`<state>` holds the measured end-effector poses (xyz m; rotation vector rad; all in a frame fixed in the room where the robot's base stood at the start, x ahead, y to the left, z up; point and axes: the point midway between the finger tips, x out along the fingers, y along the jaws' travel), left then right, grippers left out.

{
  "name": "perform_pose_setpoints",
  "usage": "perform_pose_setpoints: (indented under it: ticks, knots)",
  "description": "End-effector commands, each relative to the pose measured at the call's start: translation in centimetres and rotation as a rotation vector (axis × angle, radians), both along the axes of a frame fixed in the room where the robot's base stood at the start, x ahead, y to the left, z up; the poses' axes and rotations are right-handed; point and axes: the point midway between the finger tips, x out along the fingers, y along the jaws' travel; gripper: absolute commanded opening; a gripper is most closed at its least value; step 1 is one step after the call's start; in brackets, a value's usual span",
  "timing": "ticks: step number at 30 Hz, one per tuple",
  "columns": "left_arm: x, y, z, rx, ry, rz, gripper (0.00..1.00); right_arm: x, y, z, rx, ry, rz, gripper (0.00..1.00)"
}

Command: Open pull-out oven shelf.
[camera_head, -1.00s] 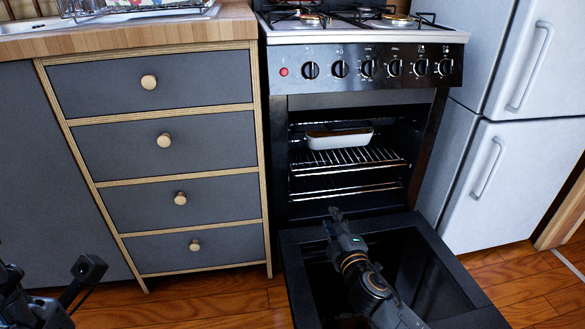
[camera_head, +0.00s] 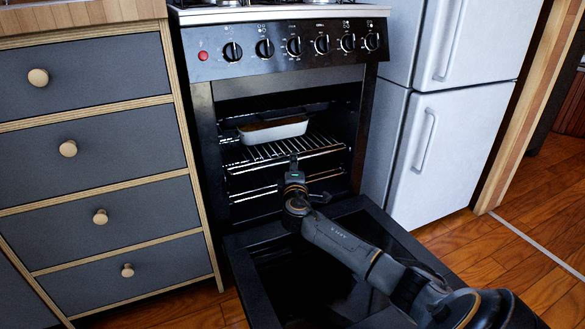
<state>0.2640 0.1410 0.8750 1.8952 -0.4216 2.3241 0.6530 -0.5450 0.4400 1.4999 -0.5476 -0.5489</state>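The oven (camera_head: 285,90) stands with its door (camera_head: 390,240) folded down and open. Inside, a wire oven shelf (camera_head: 262,156) sits in the cavity and bears a white baking dish (camera_head: 273,130) with brown food. A lower rack or rail (camera_head: 255,192) shows under it. My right arm reaches in over the open door. My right gripper (camera_head: 293,163) is at the front edge of the wire shelf, below the dish. Its fingers are small and seen from behind, so I cannot tell whether they are open or shut, or touch the shelf. My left gripper is out of view.
Grey drawers with round wooden knobs (camera_head: 68,149) stand left of the oven. A white fridge (camera_head: 440,150) stands at the right. Wooden floor (camera_head: 500,258) is clear at the right. The lowered door juts out under my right arm.

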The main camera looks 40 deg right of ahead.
Motion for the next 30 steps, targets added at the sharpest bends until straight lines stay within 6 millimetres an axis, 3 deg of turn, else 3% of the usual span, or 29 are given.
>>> perform_pose_setpoints:
  ticks: [6, 17, 18, 22, 30]
  knots:
    - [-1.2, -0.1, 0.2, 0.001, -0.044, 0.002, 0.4, 1.9, -1.6, -0.1, 0.0, -0.001, -0.001, 0.3]
    - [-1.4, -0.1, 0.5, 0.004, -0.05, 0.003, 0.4, 2.3, -1.9, 0.0, 0.001, -0.001, 0.001, 0.3]
    - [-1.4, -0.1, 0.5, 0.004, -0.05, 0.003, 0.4, 2.3, -1.9, 0.0, 0.001, -0.001, 0.001, 0.28]
    - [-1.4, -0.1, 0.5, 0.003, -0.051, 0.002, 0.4, 2.3, -1.9, 0.0, 0.001, -0.001, 0.001, 0.02]
    - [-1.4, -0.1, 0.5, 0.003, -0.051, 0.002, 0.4, 2.3, -1.9, 0.0, 0.001, 0.0, 0.001, 0.0]
